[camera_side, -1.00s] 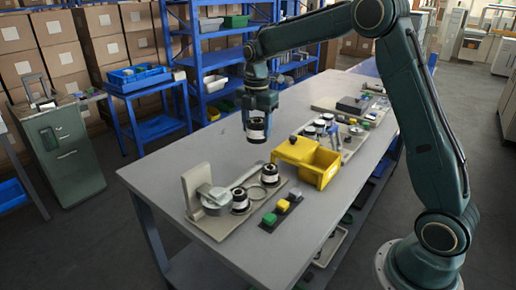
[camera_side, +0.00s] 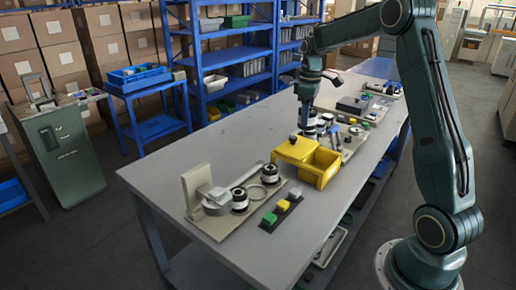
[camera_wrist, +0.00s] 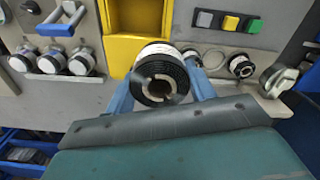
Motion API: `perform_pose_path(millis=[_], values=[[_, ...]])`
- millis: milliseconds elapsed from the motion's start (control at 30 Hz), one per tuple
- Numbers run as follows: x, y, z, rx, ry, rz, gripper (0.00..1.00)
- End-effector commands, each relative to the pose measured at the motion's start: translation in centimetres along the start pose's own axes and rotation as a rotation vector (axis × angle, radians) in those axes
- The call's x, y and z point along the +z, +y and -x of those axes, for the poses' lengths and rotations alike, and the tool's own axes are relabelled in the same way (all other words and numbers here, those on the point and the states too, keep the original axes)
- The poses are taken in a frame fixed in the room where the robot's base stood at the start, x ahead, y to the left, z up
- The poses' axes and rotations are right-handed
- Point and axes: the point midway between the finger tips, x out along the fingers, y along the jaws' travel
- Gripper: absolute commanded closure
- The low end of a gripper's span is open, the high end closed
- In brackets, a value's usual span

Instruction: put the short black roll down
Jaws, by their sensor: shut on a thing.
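The short black roll (camera_wrist: 147,84) with a white outer band is in my gripper (camera_wrist: 162,78), between the two blue fingers in the wrist view. Its open core faces the wrist camera. In the side view my gripper (camera_side: 304,114) points down behind the yellow bin (camera_side: 318,167), close to a group of rolls (camera_side: 322,127) on the far station. In that view the held roll is hard to tell apart from those rolls. Whether it touches the table cannot be told.
The near station (camera_side: 206,208) holds two rolls, one of them (camera_side: 240,199) beside a ring (camera_side: 271,176). A strip of coloured buttons (camera_side: 282,209) lies before it. Three rolls stand in a row at left in the wrist view (camera_wrist: 50,62). The table's left part (camera_side: 190,150) is bare.

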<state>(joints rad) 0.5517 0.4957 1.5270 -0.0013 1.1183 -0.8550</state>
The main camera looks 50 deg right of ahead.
Motion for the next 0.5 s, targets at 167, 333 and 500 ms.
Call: perform_pose_path(millis=[167,333,500], values=[[2.8,2.2,0.0,0.001,0.001,-0.253,0.73],[4.5,3.4,0.0,0.001,0.001,-0.418,0.73],[5.3,3.9,0.0,0.001,0.001,-0.494,0.73]])
